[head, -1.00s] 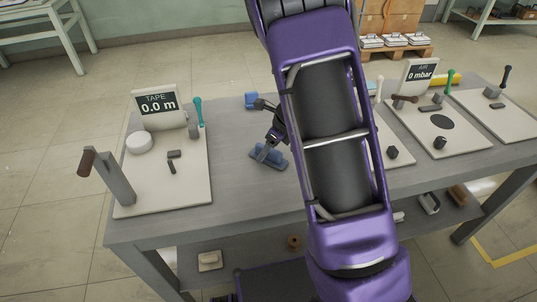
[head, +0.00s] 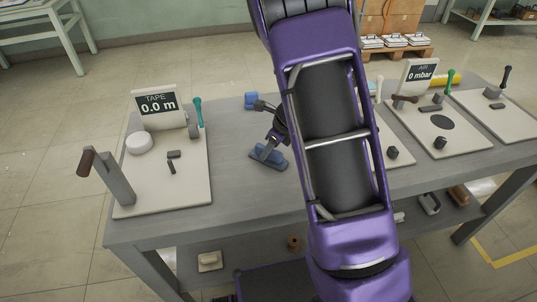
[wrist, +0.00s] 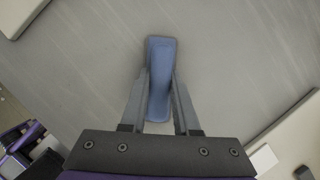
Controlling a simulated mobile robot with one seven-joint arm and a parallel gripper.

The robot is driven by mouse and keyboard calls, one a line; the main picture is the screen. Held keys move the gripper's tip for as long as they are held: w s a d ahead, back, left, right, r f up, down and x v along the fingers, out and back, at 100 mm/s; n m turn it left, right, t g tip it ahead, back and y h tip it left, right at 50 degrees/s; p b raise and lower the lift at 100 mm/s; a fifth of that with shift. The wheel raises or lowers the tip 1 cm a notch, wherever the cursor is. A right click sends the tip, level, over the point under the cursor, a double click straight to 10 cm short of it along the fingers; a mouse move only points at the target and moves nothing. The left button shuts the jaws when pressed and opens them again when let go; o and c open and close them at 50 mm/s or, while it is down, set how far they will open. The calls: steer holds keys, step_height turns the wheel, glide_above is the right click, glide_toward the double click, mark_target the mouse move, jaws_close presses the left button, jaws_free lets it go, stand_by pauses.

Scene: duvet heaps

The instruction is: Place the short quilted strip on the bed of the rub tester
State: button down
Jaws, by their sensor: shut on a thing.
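A blue strip (head: 268,164) is between the fingers of my gripper (head: 268,152), over the grey table left of my arm. In the wrist view the strip (wrist: 160,58) stands lengthwise, and my gripper (wrist: 160,88) is shut on its near part, with the far end sticking out beyond the fingertips. Whether it touches the table is hard to tell. Another small blue piece (head: 251,100) lies farther back on the table. My arm covers the middle of the table. A pale board (head: 398,155) shows partly to its right; I cannot tell whether it is the rub tester.
A tape station (head: 165,185) with a white roll and upright lever stands at the left. An air station (head: 437,125) and another board (head: 500,112) with a lever are at the right. The grey table (head: 235,200) is clear around the strip.

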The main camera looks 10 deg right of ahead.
step_height(320, 180, up, 10)
steer(key=p, duration=0.3)
steer(key=shift+r, duration=0.25)
steer(key=shift+d, duration=0.1)
